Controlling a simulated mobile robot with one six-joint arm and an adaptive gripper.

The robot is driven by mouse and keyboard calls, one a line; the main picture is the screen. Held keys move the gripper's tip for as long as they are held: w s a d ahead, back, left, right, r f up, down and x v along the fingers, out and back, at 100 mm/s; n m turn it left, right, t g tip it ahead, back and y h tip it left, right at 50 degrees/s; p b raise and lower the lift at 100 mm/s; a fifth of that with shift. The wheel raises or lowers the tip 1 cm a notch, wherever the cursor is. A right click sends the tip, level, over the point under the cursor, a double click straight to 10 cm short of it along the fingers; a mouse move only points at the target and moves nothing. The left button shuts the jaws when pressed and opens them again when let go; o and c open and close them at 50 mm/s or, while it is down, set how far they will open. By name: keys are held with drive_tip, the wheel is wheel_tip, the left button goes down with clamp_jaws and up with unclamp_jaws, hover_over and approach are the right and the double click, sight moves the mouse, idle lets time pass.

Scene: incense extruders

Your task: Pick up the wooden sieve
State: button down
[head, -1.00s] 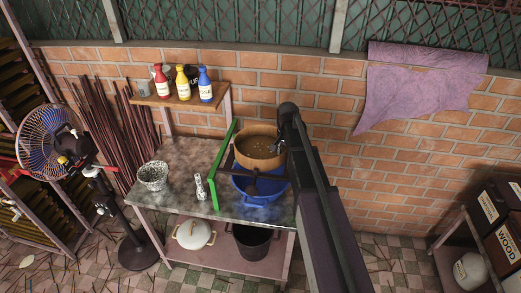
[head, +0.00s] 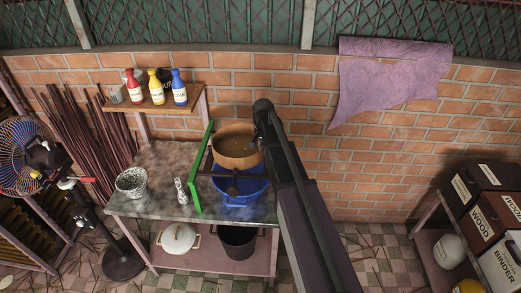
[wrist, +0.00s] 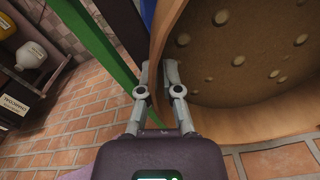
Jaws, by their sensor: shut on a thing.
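The wooden sieve (head: 236,158) is round, with a tan rim and a brown inside. In the head view it is over the back of the blue basin (head: 240,196) on the worktable; I cannot tell whether it touches the basin. My gripper (head: 259,141) is at the sieve's right side, partly hidden by my arm. In the wrist view my gripper (wrist: 160,75) is shut on the rim, one finger on each side. The sieve's inside (wrist: 245,50), with several pale round spots, fills the upper right of that view.
A green upright frame (head: 203,165) stands left of the basin, with a dark bar across it. A speckled bowl (head: 131,182) and a small patterned bottle (head: 181,191) are further left. Several bottles stand on the wooden shelf (head: 194,98) behind. Labelled boxes (head: 487,222) are far right.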

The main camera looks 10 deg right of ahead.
wheel_tip(320, 180, up, 3)
drive_tip(key=p, duration=0.2)
drive_tip(key=shift+r+p, duration=0.15)
drive_tip(key=shift+p, duration=0.25)
drive_tip(key=s+d+r+p, duration=0.1)
drive_tip(key=s, duration=1.5)
drive_tip(key=shift+d, duration=0.2)
